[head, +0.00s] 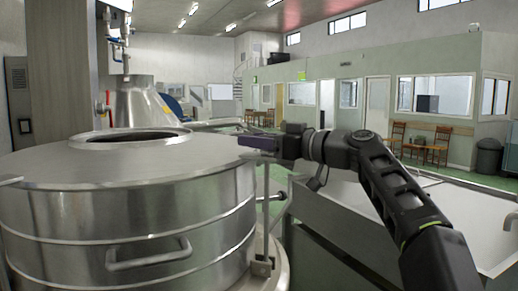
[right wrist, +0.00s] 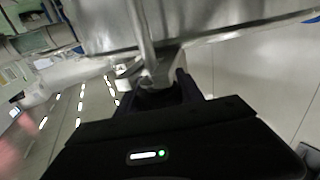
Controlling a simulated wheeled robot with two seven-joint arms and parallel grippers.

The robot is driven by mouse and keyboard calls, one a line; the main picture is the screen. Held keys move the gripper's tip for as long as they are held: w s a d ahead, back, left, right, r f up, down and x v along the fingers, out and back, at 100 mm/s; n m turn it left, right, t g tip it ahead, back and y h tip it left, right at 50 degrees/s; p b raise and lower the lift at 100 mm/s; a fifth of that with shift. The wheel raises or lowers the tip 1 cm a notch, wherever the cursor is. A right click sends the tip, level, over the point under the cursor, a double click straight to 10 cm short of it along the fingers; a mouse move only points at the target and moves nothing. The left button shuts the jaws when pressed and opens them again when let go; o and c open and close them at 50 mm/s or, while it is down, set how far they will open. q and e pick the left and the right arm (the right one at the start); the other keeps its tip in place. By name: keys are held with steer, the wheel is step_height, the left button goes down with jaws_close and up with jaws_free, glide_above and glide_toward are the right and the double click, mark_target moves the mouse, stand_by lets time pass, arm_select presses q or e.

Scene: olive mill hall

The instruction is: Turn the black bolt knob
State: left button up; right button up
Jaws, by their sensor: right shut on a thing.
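A large steel drum (head: 120,215) with a flat lid (head: 75,168) fills the left of the head view. An upright bolt rod (head: 266,205) stands at its right side, on a bracket (head: 262,266). My right gripper (head: 258,143) is at the top of this rod, beside the lid's rim. It is shut on the black bolt knob, which its fingers hide in the head view. In the right wrist view, the dark knob (right wrist: 158,98) sits between the fingers, with the grey rod (right wrist: 145,40) running away from it. My left gripper is not in view.
A loop handle (head: 148,256) sticks out from the drum's front. A grey steel trough (head: 350,215) lies below my right arm. Chairs (head: 440,143) and a bin (head: 488,157) stand far off.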

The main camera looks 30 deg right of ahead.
steer(key=n+y, duration=0.1)
steer(key=g+y+p, duration=0.1)
steer(key=n+g+y+p, duration=0.1)
steer(key=shift+a+f+n, duration=0.25)
steer(key=shift+a+n, duration=0.05)
steer(key=shift+s+g, duration=0.1)
steer(key=shift+g, duration=0.2)
steer(key=shift+f, duration=0.1)
steer(key=o, duration=1.4)
steer(key=shift+r, duration=0.2)
steer(key=shift+b+v, duration=0.7)
steer(key=shift+v, duration=3.2)
